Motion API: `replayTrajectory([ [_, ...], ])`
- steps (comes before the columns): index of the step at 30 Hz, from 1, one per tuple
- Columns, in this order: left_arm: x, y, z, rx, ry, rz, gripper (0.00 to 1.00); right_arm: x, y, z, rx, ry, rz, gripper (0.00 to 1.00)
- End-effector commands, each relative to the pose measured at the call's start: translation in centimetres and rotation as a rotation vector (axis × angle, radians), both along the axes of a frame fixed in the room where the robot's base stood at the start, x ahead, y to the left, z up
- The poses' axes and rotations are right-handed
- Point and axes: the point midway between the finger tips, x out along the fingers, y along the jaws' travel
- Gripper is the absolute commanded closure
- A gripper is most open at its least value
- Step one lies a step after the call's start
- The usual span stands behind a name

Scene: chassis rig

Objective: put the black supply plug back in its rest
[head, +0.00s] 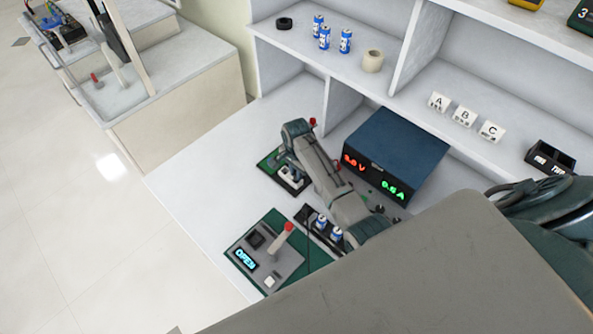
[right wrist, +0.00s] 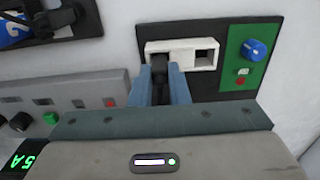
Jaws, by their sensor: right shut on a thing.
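My right gripper (right wrist: 160,78) is shut on the black supply plug (right wrist: 159,66), which shows between its blue fingers in the right wrist view. The plug is at the left part of a white block (right wrist: 181,46) with a dark opening at its right. I cannot tell whether the plug is seated in the block or just in front of it. The block is on a black board (right wrist: 237,23) with a green panel. In the head view the board (head: 269,163) is partly hidden under my right arm, and the plug is hidden. My left gripper is not in view.
A blue power supply (head: 398,150) with lit red and green digits stands right of the arm. A battery holder (head: 306,213) and a green-based panel (head: 262,277) with a red-tipped lever and lit display are nearer. Shelves stand behind; the table's left part is clear.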

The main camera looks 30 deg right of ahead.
Motion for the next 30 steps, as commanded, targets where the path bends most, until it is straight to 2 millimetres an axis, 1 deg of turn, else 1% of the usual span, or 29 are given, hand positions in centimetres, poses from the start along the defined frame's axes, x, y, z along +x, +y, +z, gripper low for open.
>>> replayTrajectory([
  [11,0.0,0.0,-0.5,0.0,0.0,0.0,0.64,0.0,0.0,-1.0,0.0,0.0,0.0,1.0],
  [12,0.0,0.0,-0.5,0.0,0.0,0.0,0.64,0.0,0.0,-1.0,0.0,0.0,0.0,0.83],
  [14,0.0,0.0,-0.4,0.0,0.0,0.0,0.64,0.0,0.0,-1.0,0.0,0.0,0.0,0.71],
  [15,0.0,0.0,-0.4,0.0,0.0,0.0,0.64,0.0,0.0,-1.0,0.0,0.0,0.0,0.63],
  [16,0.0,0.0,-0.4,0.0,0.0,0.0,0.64,0.0,0.0,-1.0,0.0,0.0,0.0,0.59],
  [25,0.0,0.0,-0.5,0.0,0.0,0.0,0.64,0.0,0.0,-0.9,0.0,0.0,0.0,0.59],
  [28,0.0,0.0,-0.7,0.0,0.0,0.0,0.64,0.1,0.0,-0.2,0.0,-0.003,0.0,0.59],
  [30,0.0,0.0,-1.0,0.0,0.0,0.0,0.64,0.1,0.0,0.7,-0.001,-0.004,0.0,0.59],
])
